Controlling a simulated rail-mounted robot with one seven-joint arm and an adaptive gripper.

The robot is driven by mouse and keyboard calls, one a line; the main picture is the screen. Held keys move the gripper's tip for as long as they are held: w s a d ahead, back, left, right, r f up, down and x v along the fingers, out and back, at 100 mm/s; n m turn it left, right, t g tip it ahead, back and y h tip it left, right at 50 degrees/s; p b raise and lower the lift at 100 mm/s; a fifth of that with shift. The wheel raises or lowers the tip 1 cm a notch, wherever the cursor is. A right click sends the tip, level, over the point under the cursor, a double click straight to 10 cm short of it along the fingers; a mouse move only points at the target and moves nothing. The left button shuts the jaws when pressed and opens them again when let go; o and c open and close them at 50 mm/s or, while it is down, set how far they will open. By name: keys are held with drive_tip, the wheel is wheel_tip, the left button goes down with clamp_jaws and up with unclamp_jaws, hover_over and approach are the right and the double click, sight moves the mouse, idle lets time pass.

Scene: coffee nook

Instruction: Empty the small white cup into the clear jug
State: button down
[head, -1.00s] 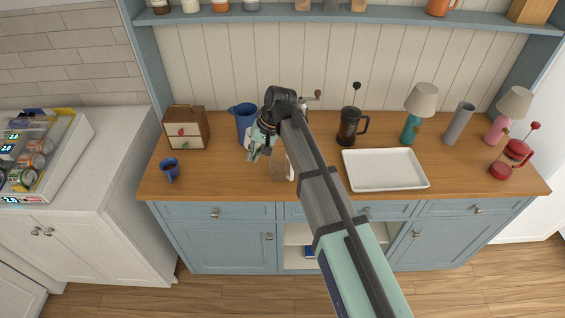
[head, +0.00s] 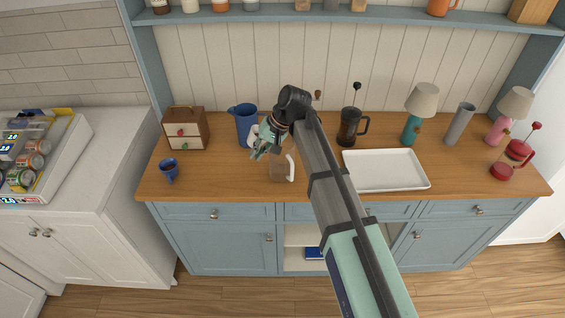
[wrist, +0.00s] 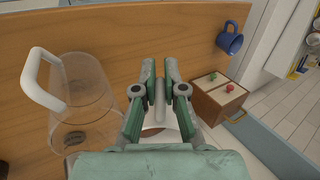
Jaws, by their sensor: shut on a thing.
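The clear jug (head: 277,173) stands on the wooden counter, its white handle on the right. In the wrist view the clear jug (wrist: 88,100) is at the left, apart from my gripper. My gripper (head: 257,152) is above the counter, just left of and behind the jug. In the wrist view my gripper (wrist: 160,75) is shut on a pale upright piece, which looks like the handle of the small white cup (wrist: 172,123). The cup is mostly hidden behind the fingers. Its tilt and contents cannot be made out.
A blue pitcher (head: 245,122) stands close behind my gripper. A blue mug (head: 169,170) and a wooden box (head: 185,128) are at the left. A French press (head: 349,128) and a white tray (head: 385,170) are to the right. Bare counter lies between mug and jug.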

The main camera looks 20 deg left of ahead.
drive_tip(key=shift+d+r, duration=0.1)
drive_tip(key=shift+r, duration=0.15)
idle(0.4)
drive_tip(key=shift+w+d, duration=0.35)
drive_tip(key=shift+d, duration=0.55)
drive_tip(key=shift+w+d+r, duration=0.1)
drive_tip(key=shift+d+r, duration=0.05)
drive_tip(key=shift+r, duration=0.05)
drive_tip(key=shift+y, duration=0.3)
drive_tip(key=shift+d+r, duration=0.15)
drive_tip(key=shift+r, duration=0.1)
